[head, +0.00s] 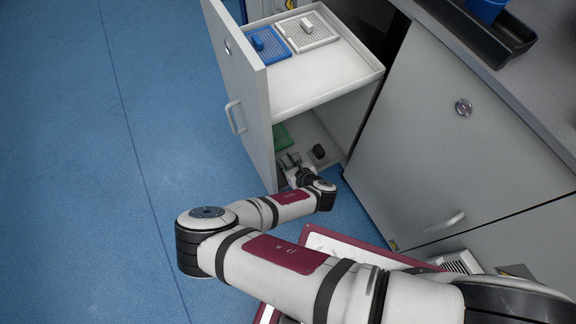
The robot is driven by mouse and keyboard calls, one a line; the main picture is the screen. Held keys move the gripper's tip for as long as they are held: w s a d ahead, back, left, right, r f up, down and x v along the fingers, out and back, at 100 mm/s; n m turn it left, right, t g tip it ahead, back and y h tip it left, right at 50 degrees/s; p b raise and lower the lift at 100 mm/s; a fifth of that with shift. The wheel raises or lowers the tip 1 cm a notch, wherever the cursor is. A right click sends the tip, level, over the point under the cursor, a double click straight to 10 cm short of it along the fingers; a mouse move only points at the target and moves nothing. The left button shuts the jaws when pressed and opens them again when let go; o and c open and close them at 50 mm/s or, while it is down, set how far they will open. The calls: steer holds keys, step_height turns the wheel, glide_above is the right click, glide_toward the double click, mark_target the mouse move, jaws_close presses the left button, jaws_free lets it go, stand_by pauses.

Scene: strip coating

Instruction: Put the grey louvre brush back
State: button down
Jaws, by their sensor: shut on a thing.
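My gripper (291,160) is low in the open pull-out cabinet, at the lower shelf (311,128), just behind the tall front panel. It is shut on a small grey thing, which I cannot surely make out as the grey louvre brush because the gripper and wrist hide most of it. A dark block (318,151) lies right of the gripper. A green pad (283,137) shows partly beyond it. On the upper tray (325,83) are a blue pad (266,52) with a blue block and a pale grey pad (318,35) with a pale grey block.
The cabinet's front panel (243,95) with its handle stands close left of my gripper, and the upper tray overhangs the lower shelf. A closed cabinet door (450,140) is at right under a counter (535,75) with a black tray. Blue floor (150,110) is clear at left.

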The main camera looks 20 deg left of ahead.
steer(key=shift+f+b, duration=0.4)
steer(key=shift+f, duration=0.45)
steer(key=shift+r, duration=0.1)
steer(key=c, duration=1.4)
jaws_free()
steer(key=shift+o, duration=0.2)
